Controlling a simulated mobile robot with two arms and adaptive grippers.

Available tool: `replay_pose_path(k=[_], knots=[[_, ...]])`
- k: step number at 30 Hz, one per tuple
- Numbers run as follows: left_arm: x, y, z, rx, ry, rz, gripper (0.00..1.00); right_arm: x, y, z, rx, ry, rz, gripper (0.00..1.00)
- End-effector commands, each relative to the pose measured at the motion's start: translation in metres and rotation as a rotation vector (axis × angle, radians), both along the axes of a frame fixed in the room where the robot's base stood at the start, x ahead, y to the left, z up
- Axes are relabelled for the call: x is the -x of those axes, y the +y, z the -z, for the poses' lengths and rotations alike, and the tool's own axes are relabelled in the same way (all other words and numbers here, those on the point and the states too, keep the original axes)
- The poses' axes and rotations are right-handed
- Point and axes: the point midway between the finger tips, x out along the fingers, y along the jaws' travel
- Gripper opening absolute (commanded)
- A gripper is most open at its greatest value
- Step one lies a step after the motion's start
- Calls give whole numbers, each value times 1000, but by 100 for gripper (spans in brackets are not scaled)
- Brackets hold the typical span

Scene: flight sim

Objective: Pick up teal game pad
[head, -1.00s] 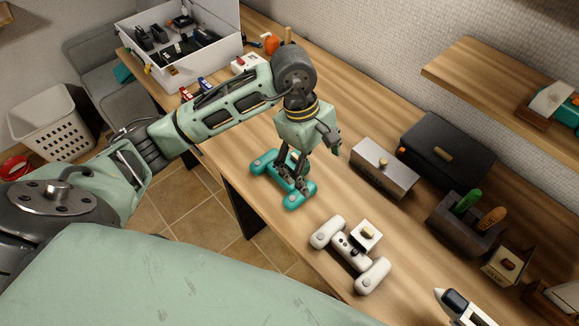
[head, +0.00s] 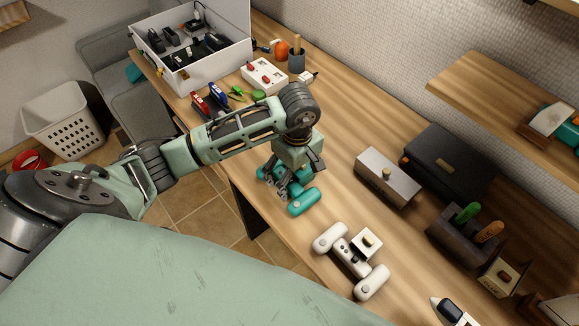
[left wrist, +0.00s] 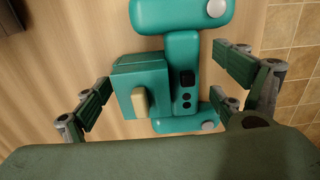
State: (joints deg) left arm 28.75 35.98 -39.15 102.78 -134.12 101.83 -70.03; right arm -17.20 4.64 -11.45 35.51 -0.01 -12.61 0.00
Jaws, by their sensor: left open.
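The teal game pad (head: 303,202) lies on the wooden desk near its front edge, partly hidden under my left gripper (head: 284,184). In the left wrist view the pad (left wrist: 182,65) has a rounded bar at each end, a middle bridge with dark buttons, and a teal block with a cream knob on one side. My left gripper (left wrist: 165,88) is open, with its fingers on either side of the pad's middle and block. I cannot tell whether the fingers touch the pad. My right gripper is not in view.
A white game pad (head: 352,260) lies nearby on the desk. A grey box (head: 388,178), a black case (head: 450,165) and a dark holder (head: 462,232) stand along the back. A white bin (head: 190,72) of parts is at the far end.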

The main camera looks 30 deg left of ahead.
Motion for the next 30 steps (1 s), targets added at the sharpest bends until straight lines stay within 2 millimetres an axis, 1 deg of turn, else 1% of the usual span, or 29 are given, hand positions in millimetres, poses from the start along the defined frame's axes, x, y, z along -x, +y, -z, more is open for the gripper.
replay_pose_path(k=[5,6,24,30], knots=[[0,0,1,0,-1,0,89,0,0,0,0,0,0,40],[0,0,1,0,-1,0,87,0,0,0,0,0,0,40],[0,0,0,0,-1,0,35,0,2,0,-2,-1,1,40],[-1,0,0,1,-2,0,34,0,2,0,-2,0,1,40]])
